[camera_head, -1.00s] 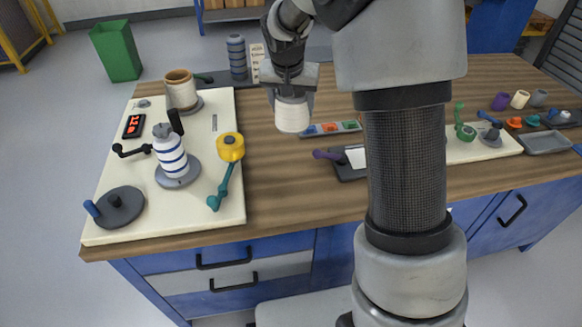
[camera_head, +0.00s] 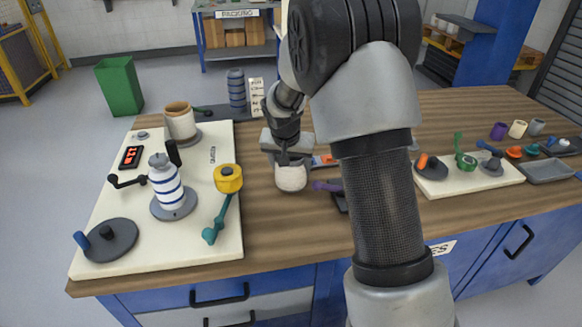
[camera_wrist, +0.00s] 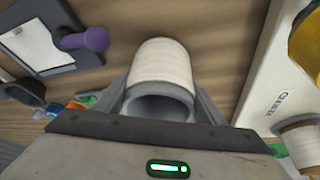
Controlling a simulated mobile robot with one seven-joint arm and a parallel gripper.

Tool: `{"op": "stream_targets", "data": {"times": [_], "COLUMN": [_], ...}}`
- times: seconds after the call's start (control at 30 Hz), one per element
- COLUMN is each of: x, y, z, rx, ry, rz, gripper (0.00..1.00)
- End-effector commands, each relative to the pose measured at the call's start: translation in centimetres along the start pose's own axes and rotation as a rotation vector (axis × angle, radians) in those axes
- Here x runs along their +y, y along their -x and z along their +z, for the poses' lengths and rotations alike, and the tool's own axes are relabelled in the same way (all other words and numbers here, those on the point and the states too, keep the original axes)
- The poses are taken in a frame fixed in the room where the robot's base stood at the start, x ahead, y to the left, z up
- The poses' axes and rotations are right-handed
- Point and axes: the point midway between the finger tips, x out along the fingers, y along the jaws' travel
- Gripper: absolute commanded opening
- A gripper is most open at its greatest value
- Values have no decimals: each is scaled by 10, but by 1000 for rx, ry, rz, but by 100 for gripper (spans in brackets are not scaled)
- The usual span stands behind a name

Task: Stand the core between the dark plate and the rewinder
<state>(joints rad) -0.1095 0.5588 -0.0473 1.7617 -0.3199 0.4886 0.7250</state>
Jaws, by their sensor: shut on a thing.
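The core (camera_head: 291,178), a white hollow cylinder, is held in my gripper (camera_head: 288,162). The wrist view also shows the core (camera_wrist: 160,65) between both fingers, its hollow end toward the camera. My gripper is over the wood between the cream rewinder board (camera_head: 112,190) and the dark plate (camera_head: 341,203). In the wrist view the dark plate (camera_wrist: 68,58), with a white square and purple knob, is at upper left, and the rewinder board (camera_wrist: 262,75) is at right. My arm partly hides the plate in the head view. I cannot tell whether the core touches the table.
The rewinder board carries a striped bottle-like roll (camera_head: 167,185), a yellow knob (camera_head: 228,178) with a teal crank, and a cream spool (camera_head: 181,122). Bare wood (camera_head: 275,225) lies in front of the core.

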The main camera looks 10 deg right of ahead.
Motion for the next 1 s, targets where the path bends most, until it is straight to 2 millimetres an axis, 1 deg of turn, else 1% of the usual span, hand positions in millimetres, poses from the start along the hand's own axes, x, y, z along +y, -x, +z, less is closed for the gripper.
{"op": "stream_targets", "data": {"times": [0.17, 0.2, 0.3, 0.57, 0.7, 0.77, 0.87, 1.0], "x": [0, 0, 0, 0, 0, -1, 0, -1], "y": [-3, -3, -2, -2, 6, 15, 35, 67], "z": [1, 1, 1, 1, -1, -2, -2, -2], "rx": [1, 0, 0, 0, 1, 3, 3, 3], "ry": [0, 0, 0, 0, 0, 1, 0, 1], "rz": [-1, 0, 0, 0, -1, -2, -2, -3], "gripper": [34, 67, 82, 82, 82, 82, 82, 82]}}
